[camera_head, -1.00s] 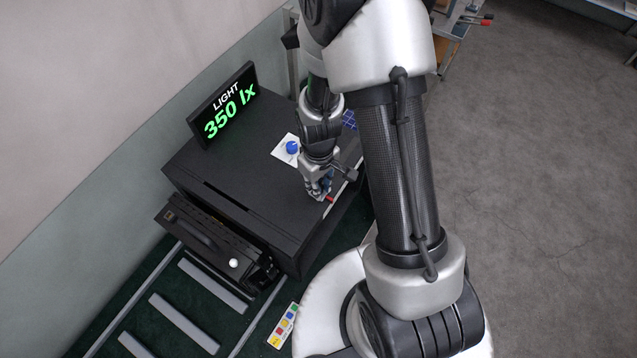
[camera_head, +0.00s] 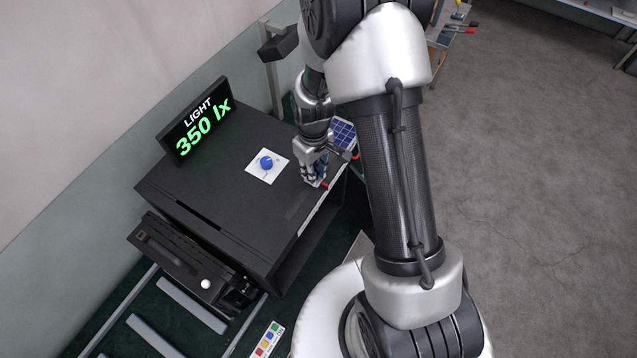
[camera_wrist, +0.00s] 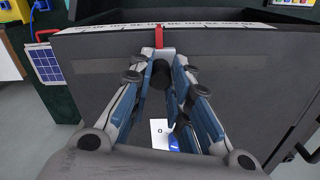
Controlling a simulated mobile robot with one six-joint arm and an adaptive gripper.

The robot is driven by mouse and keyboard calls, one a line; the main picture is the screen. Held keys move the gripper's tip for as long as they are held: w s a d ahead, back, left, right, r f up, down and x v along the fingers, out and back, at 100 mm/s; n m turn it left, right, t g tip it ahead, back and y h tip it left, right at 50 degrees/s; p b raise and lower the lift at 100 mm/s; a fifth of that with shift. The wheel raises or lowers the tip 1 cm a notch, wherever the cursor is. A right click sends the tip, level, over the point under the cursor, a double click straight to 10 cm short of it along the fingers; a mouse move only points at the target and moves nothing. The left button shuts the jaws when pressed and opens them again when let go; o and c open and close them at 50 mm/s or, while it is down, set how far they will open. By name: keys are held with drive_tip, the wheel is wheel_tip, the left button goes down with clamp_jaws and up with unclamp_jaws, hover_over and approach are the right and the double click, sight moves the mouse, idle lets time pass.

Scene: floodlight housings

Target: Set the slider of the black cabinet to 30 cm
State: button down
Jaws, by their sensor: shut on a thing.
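The black cabinet (camera_head: 285,222) stands left of my arm. In the wrist view its top (camera_wrist: 85,80) fills the middle. A white scale strip (camera_wrist: 215,26) runs along one edge; its numbers are too small to read surely. The slider's red pointer (camera_wrist: 159,37) touches the strip left of its middle; it also shows in the head view (camera_head: 324,185). My gripper (camera_head: 315,181) is shut on the slider's dark knob (camera_wrist: 161,74), which the fingers partly hide. The slider's exact reading cannot be told.
A blue dial (camera_head: 266,162) on a white plate sits on the cabinet top. A display (camera_head: 195,120) reads LIGHT 350 lx. A blue solar panel (camera_head: 343,132) is beyond my gripper. A black drawer-like unit (camera_head: 185,258) and a coloured button strip (camera_head: 265,342) are lower down.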

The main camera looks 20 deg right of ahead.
drive_tip(key=shift+d, duration=0.25)
drive_tip(key=shift+s+a, duration=0.25)
drive_tip(key=shift+a, duration=0.45)
drive_tip(key=c, duration=1.8)
unclamp_jaws()
drive_tip(key=shift+w+d, duration=0.1)
drive_tip(key=shift+d, duration=0.15)
drive_tip(key=o, duration=0.3)
drive_tip(key=shift+a, duration=0.15)
drive_tip(key=shift+o, duration=0.2)
wheel_tip(320, 180, up, 12)
